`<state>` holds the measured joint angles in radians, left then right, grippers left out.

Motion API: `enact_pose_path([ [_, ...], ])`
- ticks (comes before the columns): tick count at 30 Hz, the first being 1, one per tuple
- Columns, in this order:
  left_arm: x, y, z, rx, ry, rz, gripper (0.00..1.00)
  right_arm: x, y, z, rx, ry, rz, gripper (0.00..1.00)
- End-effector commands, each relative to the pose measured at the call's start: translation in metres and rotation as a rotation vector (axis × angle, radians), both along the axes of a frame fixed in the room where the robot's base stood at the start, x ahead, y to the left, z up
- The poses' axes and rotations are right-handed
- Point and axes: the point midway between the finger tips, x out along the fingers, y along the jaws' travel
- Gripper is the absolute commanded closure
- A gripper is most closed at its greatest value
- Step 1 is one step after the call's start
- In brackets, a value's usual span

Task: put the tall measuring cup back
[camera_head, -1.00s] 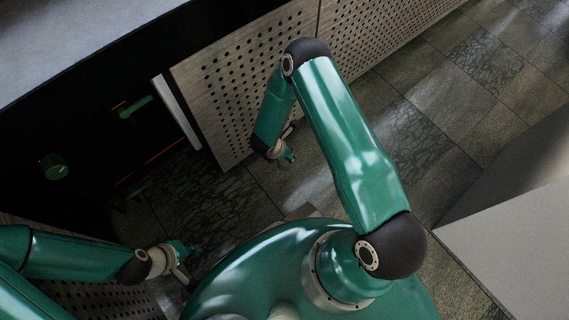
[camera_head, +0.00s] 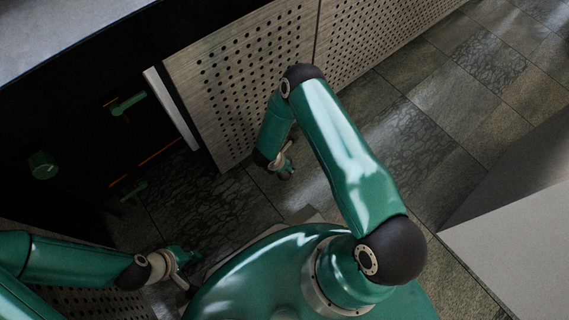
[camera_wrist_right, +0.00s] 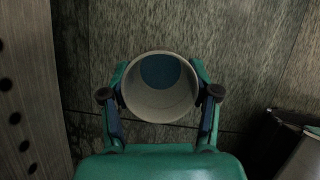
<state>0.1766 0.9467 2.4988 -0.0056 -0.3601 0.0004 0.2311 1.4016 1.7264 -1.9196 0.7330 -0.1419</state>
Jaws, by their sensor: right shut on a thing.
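In the right wrist view a pale, round, open-topped cup (camera_wrist_right: 158,106) with a bluish inside sits between the fingers of my right gripper (camera_wrist_right: 160,98). I look down into it; its height and any markings are hidden. The right gripper is shut on it, with a finger on each side. In the head view this gripper (camera_head: 287,172) is small, beside the perforated panel and above the floor, and the cup cannot be made out there. My left gripper (camera_head: 190,262) is low at the left, apart from the cup; its fingers are too dark and small to read.
A perforated wooden panel (camera_head: 245,75) stands on the far side of my right gripper. At the left is a dark recess with a green knob (camera_head: 42,165) and green handles (camera_head: 127,105). A grey countertop (camera_head: 60,30) is above. The tiled floor (camera_head: 430,120) is open at the right.

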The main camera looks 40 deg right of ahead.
Motion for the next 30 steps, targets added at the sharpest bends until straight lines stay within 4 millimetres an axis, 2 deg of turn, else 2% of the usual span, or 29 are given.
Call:
enact_pose_path([
  [1, 0.000, 0.000, -0.003, 0.000, 0.000, 0.000, 1.00, 0.000, 0.000, -0.002, 0.000, 0.000, 0.000, 0.80],
  [2, 0.000, 0.000, -0.003, 0.000, 0.000, 0.000, 1.00, 0.000, 0.000, -0.002, 0.000, 0.000, 0.000, 0.38],
  [6, 0.000, 0.000, -0.002, 0.000, 0.000, 0.000, 1.00, 0.000, 0.000, -0.001, 0.000, 0.000, 0.000, 0.14],
  [16, 0.000, 0.000, -0.001, 0.000, 0.000, 0.000, 1.00, 0.000, 0.000, 0.000, 0.000, 0.000, 0.000, 0.14],
  [20, 0.000, 0.000, 0.004, 0.000, 0.000, 0.000, 1.00, 0.000, 0.002, 0.007, 0.000, -0.001, 0.001, 0.14],
  [23, 0.000, 0.000, 0.010, 0.000, 0.000, 0.000, 1.00, -0.001, 0.007, 0.019, 0.000, 0.000, 0.002, 0.14],
  [30, 0.000, 0.000, 0.029, 0.000, 0.000, 0.000, 1.00, -0.005, 0.024, 0.065, 0.000, -0.002, 0.001, 0.14],
])
